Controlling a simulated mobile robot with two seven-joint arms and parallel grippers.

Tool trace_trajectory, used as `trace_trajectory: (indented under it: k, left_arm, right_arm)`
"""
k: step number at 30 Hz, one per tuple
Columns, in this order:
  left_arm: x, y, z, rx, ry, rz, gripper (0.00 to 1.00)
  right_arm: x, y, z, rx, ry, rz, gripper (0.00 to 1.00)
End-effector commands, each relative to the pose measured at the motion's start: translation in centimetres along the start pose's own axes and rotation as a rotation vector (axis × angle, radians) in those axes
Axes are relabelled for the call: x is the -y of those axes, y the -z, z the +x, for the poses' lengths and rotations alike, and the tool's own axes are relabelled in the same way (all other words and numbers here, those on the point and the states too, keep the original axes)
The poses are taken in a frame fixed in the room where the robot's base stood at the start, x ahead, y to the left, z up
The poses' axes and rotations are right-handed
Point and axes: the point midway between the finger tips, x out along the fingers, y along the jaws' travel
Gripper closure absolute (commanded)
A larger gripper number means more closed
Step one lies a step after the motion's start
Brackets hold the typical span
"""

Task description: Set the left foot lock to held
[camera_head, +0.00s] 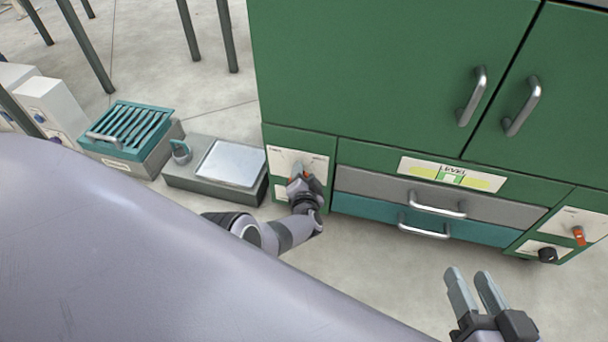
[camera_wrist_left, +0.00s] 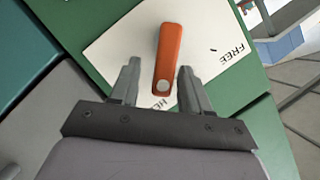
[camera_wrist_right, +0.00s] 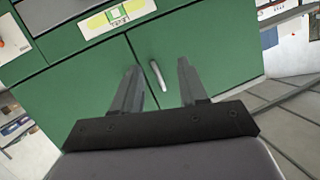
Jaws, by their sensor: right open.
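The left foot lock is an orange lever (camera_wrist_left: 168,55) on a white plate (camera_wrist_left: 118,48) on the green cabinet. In the left wrist view the plate's lettering is upside down: FREE to the right, and a label starting HE at the bottom, partly hidden by my gripper. The lever's end with a pale dot points down between my left gripper's fingertips (camera_wrist_left: 157,78). Those fingers are open on both sides of it, with a visible gap on the left. In the head view my left gripper (camera_head: 302,180) covers part of the plate (camera_head: 283,158). My right gripper (camera_head: 474,286) is open and empty.
A second orange lever (camera_head: 579,236) and a black knob (camera_head: 547,255) are at the cabinet's lower right. Between the plates are a grey drawer (camera_head: 375,186) and a teal drawer (camera_head: 370,212) with protruding handles. A grey scale-like box (camera_head: 230,164) stands left of the cabinet.

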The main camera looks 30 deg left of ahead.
Motion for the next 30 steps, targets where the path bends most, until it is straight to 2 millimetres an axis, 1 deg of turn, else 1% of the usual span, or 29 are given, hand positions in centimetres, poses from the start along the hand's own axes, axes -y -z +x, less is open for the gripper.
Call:
trace_trajectory:
  k: [4,7,13,18,22,25,30]
  left_arm:
    - [0.1,0.0,-0.1,0.001,0.002,-0.001,0.53]
    - [0.2,0.1,-0.6,0.001,0.001,-0.001,0.53]
    - [0.4,0.3,-2.8,0.001,0.000,0.000,0.53]
    - [0.3,0.2,-5.0,0.002,-0.001,-0.001,0.53]
    - [0.2,0.2,-6.3,0.001,-0.001,0.000,0.53]
    - [0.1,0.1,-6.9,0.000,-0.001,0.000,0.53]
    - [0.0,0.1,-7.2,-0.001,0.000,0.000,0.53]
  right_arm:
    - [0.1,0.1,0.0,0.001,0.001,0.001,0.57]
    - [0.3,0.5,-0.1,0.007,0.009,0.013,0.57]
    - [1.4,0.9,0.9,0.056,0.049,0.103,0.57]
    - [1.0,1.0,0.3,0.087,0.021,0.090,0.57]
    - [0.4,0.9,-0.2,0.101,-0.013,0.054,0.57]
    - [0.1,0.9,-0.4,0.107,-0.028,0.037,0.57]
    - [-0.1,0.8,-0.5,0.110,-0.037,0.026,0.57]
